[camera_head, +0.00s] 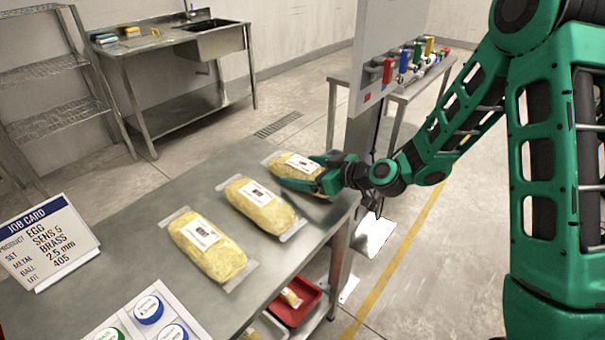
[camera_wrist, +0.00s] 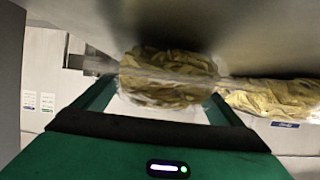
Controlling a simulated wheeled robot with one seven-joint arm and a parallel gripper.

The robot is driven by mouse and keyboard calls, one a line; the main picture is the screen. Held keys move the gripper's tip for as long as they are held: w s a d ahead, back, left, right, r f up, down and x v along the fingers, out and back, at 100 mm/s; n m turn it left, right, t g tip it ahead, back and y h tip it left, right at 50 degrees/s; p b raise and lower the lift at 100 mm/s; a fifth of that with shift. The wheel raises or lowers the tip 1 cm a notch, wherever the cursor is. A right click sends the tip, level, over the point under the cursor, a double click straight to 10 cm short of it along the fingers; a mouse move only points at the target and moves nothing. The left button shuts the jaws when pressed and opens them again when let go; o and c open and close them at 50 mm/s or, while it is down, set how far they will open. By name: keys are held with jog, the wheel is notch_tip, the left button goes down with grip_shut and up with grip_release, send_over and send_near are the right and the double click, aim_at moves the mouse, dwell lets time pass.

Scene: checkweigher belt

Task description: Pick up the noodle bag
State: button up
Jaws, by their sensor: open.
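Three clear bags of yellow noodles with white labels lie in a row on the steel table (camera_head: 135,195). The far noodle bag (camera_head: 283,160) is at the table's far right end, the middle noodle bag (camera_head: 256,207) is beside it, and the near noodle bag (camera_head: 205,250) is closest to me. My gripper (camera_head: 308,172) is open at the far bag, with its fingers on either side of that bag's right end. In the wrist view this bag (camera_wrist: 168,66) lies between the two open fingers; whether they touch it is unclear. Another noodle bag (camera_wrist: 275,97) shows at the right there.
A job card (camera_head: 45,240) stands at the table's left edge. Round colored-lid containers (camera_head: 148,310) sit in a white holder at the front. A red tray (camera_head: 297,300) is on a lower shelf. A grey post and panel (camera_head: 385,45) with colored items stand behind my gripper.

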jog(key=shift+w+a+f, duration=0.1)
jog(key=shift+w+a, duration=0.1)
jog(key=shift+a, duration=0.05)
jog(key=shift+c, duration=0.6)
jog(key=c, duration=1.5)
jog(key=shift+o, duration=0.2)
